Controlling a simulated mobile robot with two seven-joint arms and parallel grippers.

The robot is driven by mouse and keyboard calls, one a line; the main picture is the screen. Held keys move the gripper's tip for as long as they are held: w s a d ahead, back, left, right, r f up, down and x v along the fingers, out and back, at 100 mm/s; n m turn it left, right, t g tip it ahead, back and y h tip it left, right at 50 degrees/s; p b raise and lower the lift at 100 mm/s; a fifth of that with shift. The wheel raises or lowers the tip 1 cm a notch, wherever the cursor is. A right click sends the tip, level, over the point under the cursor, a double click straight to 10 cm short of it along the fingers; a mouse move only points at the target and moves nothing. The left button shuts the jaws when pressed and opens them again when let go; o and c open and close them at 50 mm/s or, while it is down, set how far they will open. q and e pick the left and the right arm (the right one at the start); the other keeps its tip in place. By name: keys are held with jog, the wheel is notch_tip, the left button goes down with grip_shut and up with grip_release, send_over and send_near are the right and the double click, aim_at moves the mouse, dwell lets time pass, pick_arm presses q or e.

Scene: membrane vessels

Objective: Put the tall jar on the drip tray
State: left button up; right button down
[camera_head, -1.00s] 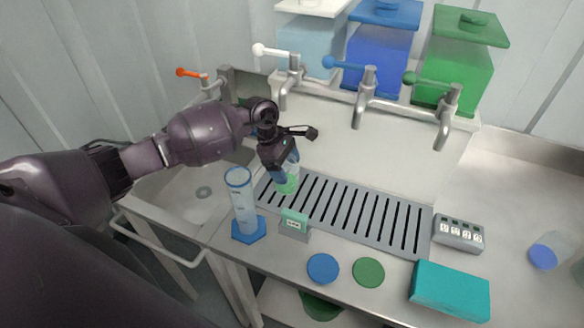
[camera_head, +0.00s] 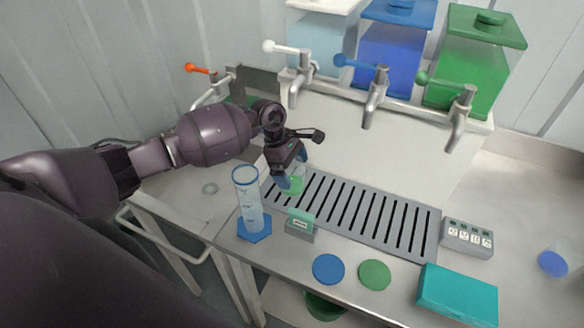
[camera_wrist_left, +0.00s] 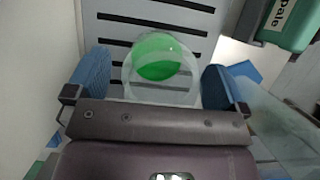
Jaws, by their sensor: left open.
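A clear jar (camera_head: 294,185) with green at its bottom stands on the left end of the slotted grey drip tray (camera_head: 437,232). I take it to be the tall jar. My left gripper (camera_head: 287,178) is open over it, with its blue fingers on either side. In the left wrist view the clear jar (camera_wrist_left: 161,72) shows between the fingertips (camera_wrist_left: 155,82), with a gap on both sides. Slots of the drip tray (camera_wrist_left: 100,30) show around it. The gripper partly hides the jar in the head view. My right gripper is out of view.
A measuring cylinder (camera_head: 249,197) on a blue foot and a small display box (camera_head: 300,223) stand close in front of the tray. Blue (camera_head: 328,269) and green (camera_head: 374,275) discs and a teal box (camera_head: 457,294) lie along the front. Taps (camera_head: 376,95) overhang behind.

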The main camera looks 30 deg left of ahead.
pick_arm(q)
jog(key=shift+a+r, duration=0.1)
jog(key=shift+r, duration=0.25)
jog(key=p+v, duration=0.2)
jog(key=v, duration=0.4)
jog(key=shift+p, duration=0.3)
jog(key=shift+s+a+r, duration=0.1)
jog(key=shift+a+r, duration=0.05)
jog(key=shift+r, duration=0.35)
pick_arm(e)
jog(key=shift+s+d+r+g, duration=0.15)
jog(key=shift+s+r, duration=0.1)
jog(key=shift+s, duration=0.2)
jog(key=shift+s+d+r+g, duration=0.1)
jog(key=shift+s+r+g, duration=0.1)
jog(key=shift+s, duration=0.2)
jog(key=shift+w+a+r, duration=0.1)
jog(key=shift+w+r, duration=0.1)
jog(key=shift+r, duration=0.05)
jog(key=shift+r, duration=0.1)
